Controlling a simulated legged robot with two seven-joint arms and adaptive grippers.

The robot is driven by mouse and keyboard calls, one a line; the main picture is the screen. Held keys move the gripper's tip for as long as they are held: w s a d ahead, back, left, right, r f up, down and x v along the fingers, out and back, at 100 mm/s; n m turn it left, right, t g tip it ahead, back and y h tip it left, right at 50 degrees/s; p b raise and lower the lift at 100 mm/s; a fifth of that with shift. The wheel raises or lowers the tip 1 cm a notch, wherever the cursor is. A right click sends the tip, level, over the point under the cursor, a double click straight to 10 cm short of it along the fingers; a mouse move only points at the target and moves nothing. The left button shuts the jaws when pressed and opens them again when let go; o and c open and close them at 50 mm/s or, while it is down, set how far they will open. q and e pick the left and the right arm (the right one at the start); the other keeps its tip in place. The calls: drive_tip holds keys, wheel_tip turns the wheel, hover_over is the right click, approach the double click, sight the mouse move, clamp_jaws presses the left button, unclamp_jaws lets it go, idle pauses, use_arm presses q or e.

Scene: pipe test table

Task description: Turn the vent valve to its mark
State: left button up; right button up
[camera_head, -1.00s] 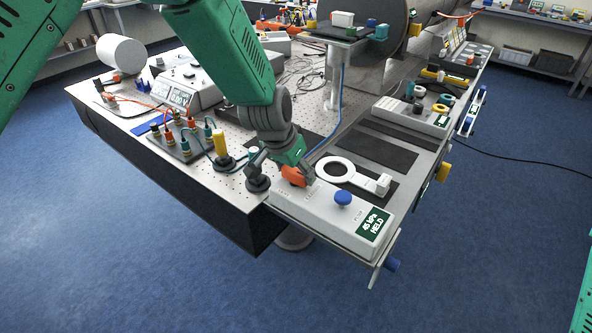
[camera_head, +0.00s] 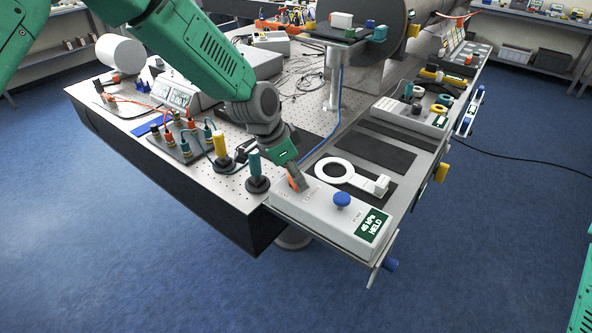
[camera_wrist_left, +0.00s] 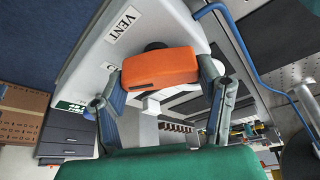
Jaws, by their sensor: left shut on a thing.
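The orange vent valve handle (camera_wrist_left: 160,68) sits on a dark round stem beside a "VENT" label (camera_wrist_left: 124,24) in the left wrist view. My left gripper (camera_wrist_left: 161,82) has one finger on each side of the handle and is shut on it. In the head view the gripper (camera_head: 297,176) is at the back left corner of the pale control box (camera_head: 318,212), and only a narrow orange part of the handle shows beside the finger. The mark for the valve is too small to make out. My right gripper is out of view.
A blue knob (camera_head: 342,200) and a green display (camera_head: 374,226) reading "45 kPa HELD" are on the same box. A white ring-ended tool (camera_head: 340,171) lies just behind. Upright teal (camera_head: 254,165) and yellow (camera_head: 220,146) posts stand left of the gripper.

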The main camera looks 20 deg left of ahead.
use_arm(q)
drive_tip(key=m+g, duration=0.1)
drive_tip(key=m, duration=0.2)
drive_tip(key=shift+a+f+h, duration=0.1)
drive_tip(key=shift+h, duration=0.2)
drive_tip(key=m+g, duration=0.1)
drive_tip(key=m, duration=0.1)
drive_tip(key=shift+m, duration=0.3)
drive_tip(key=m+g+b, duration=0.1)
drive_tip(key=m, duration=0.3)
drive_tip(key=shift+g, duration=0.3)
drive_tip(key=shift+m+g, duration=0.3)
drive_tip(key=shift+m, duration=0.9)
drive_tip(key=o, duration=1)
drive_tip(key=shift+o, duration=0.8)
drive_tip(key=shift+w, duration=0.1)
drive_tip(key=shift+a+r, duration=0.3)
drive_tip(key=shift+r, duration=0.2)
drive_tip(key=v, duration=1.1)
drive_tip(key=shift+w, duration=0.25)
